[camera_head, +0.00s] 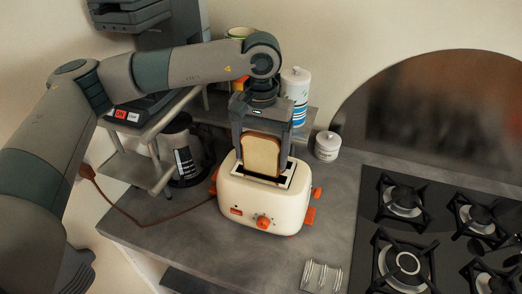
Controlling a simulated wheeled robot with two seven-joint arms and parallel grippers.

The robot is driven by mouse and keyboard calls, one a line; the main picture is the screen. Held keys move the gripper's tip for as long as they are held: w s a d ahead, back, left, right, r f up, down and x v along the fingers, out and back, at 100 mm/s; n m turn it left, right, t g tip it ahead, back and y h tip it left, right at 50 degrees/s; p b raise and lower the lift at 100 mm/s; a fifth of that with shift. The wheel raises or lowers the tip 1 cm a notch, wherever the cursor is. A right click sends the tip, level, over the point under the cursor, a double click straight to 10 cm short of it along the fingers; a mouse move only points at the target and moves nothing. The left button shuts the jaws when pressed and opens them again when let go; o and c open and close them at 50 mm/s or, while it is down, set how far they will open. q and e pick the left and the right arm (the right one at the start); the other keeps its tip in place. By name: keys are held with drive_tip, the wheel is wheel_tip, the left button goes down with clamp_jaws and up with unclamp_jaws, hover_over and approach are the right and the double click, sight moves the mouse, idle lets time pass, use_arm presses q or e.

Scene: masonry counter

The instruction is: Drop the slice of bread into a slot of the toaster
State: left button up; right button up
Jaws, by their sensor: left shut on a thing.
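The slice of bread (260,155) is upright, with its lower edge at or in the front slot of the toaster; I cannot tell how deep it sits. The toaster (252,201) is cream with orange knobs and levers, and stands on the grey counter. My left gripper (262,135) is directly above the toaster, pointing down, shut on the bread from its two sides. The rear slot is partly hidden behind the bread and gripper. My right gripper is not in view.
A black gas hob (357,222) lies to the right. A wire rack (321,276) stands at the counter's front. A small white jar (327,147) and a taller canister (295,92) are behind the toaster. A coffee maker (183,155) and a shelf stand left. An orange cord (138,222) crosses the counter.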

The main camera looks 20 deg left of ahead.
sight(261, 172)
use_arm(q)
drive_tip(key=shift+f+b, duration=1.75)
drive_tip(key=shift+f, duration=0.2)
drive_tip(key=shift+f+b, duration=0.1)
drive_tip(key=shift+b, duration=0.5)
drive_tip(key=o, duration=1.1)
drive_tip(key=shift+r+p, duration=0.75)
drive_tip(key=shift+r, duration=2.75)
